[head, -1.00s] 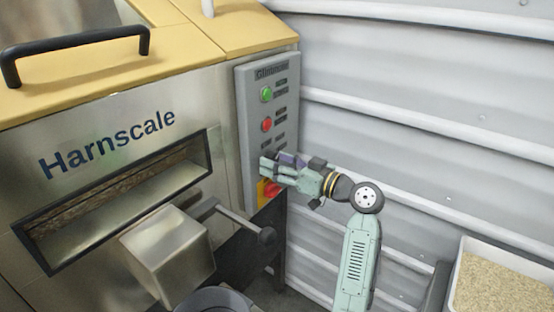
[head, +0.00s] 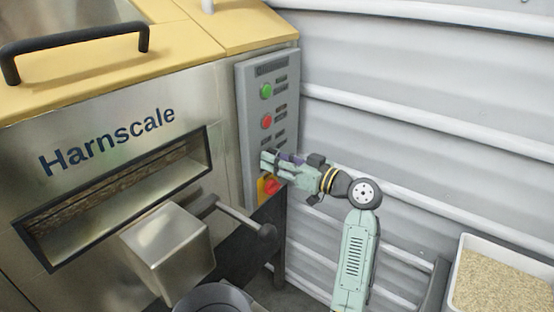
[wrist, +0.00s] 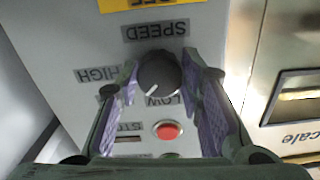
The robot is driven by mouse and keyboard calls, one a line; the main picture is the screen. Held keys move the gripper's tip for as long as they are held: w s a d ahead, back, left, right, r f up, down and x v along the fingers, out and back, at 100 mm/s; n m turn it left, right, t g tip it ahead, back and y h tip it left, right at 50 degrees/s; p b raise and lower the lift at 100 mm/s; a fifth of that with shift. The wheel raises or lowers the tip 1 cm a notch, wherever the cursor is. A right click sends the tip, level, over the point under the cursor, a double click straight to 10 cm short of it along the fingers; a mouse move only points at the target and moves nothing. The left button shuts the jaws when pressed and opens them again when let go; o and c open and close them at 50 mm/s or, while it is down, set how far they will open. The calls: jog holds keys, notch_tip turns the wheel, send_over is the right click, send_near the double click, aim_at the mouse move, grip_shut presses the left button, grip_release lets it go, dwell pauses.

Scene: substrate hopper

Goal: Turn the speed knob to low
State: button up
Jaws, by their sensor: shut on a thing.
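The dark round speed knob (wrist: 158,72) is in the middle of the wrist view, below the upside-down SPEED label. Its white pointer line points down and left in that view, between the HIGH label (wrist: 97,75) and the LOW label (wrist: 162,100), nearer to LOW. My gripper (wrist: 160,85) has its purple-padded fingers on the two sides of the knob and is shut on it. In the head view my gripper (head: 270,163) is against the lower part of the grey control panel (head: 250,140) and hides the knob.
A green button (head: 266,91) and a red button (head: 266,121) sit above my gripper; a red-on-yellow switch (head: 269,187) is just below. The red button also shows close to the fingers in the wrist view (wrist: 167,130). A lever (head: 240,222) juts out at lower left.

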jog(key=shift+f+b, duration=0.15)
jog(key=shift+b, duration=0.45)
jog(key=shift+c, duration=0.4)
jog(key=shift+f+n+b, duration=0.2)
jog(key=shift+n+b, duration=0.4)
jog(key=shift+b, duration=0.65)
jog(key=n+b, duration=0.2)
jog(key=b, duration=0.3)
jog(key=shift+f, duration=0.1)
jog(key=n+b, duration=0.4)
jog(key=b, duration=0.1)
jog(key=shift+r, duration=0.2)
jog(key=shift+r+n+b, duration=0.15)
jog(key=shift+n+b, duration=0.65)
jog(key=shift+b, duration=0.35)
jog(key=shift+r, duration=0.1)
jog(key=o, duration=1.2)
jog(key=shift+c, duration=0.2)
